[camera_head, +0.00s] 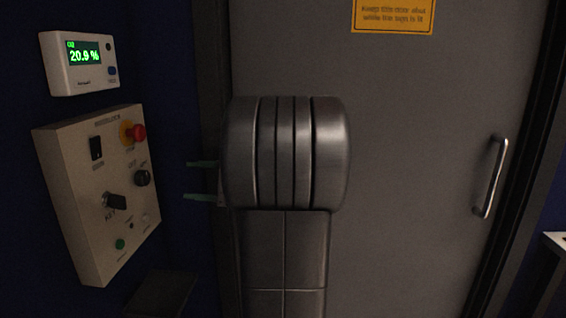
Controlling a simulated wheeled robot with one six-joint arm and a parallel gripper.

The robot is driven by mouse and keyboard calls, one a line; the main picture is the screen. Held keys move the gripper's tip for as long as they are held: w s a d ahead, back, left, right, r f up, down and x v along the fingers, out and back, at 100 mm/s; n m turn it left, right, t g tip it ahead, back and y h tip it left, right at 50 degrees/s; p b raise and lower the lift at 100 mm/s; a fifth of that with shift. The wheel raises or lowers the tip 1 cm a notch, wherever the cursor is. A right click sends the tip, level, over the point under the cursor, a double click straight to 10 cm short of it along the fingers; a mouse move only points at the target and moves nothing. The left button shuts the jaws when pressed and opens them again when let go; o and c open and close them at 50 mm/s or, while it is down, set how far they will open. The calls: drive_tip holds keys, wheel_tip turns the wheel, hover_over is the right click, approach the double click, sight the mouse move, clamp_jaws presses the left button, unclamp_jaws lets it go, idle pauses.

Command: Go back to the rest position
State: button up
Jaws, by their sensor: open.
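My gripper (190,180) shows in the head view just left of my large grey arm joint. Its two thin green fingers point left and are spread apart, with nothing between them. The fingertips are a short way right of the beige control panel (85,205), with a dark gap between in the picture. The rest of my gripper is hidden behind my arm, which stands upright in the middle of the view.
The panel carries a red button (138,132), a key switch (115,202) and a green button (120,244). An oxygen meter (80,62) reads 20.9 %. Behind my arm is a grey door (420,120) with a metal handle (490,178) and a yellow sign (392,15).

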sight(147, 177)
drive_tip(key=a, duration=1.2)
drive_tip(key=shift+w+a, duration=0.2)
drive_tip(key=shift+w, duration=0.2)
drive_tip(key=shift+d+r+m+p, duration=0.15)
drive_tip(key=shift+r+m+p, duration=0.15)
drive_tip(key=shift+p, duration=0.5)
drive_tip(key=shift+d+m+p, duration=0.1)
drive_tip(key=shift+m+p, duration=0.6)
drive_tip(key=shift+p, duration=0.1)
drive_tip(key=m+p, duration=0.4)
drive_tip(key=p, duration=0.2)
drive_tip(key=shift+f+m+p, duration=0.1)
drive_tip(key=shift+m+p, duration=0.25)
drive_tip(key=shift+m, duration=0.05)
drive_tip(key=m+p, duration=0.5)
drive_tip(key=p, duration=0.1)
drive_tip(key=shift+p, duration=0.35)
drive_tip(key=shift+s+d+f+b, duration=0.15)
drive_tip(key=shift+d+b, duration=0.15)
drive_tip(key=shift+d, duration=0.95)
drive_tip(key=shift+s+d+f+b, duration=0.1)
drive_tip(key=shift+d+b, duration=0.2)
drive_tip(key=shift+d, duration=0.95)
drive_tip(key=shift+f, duration=0.1)
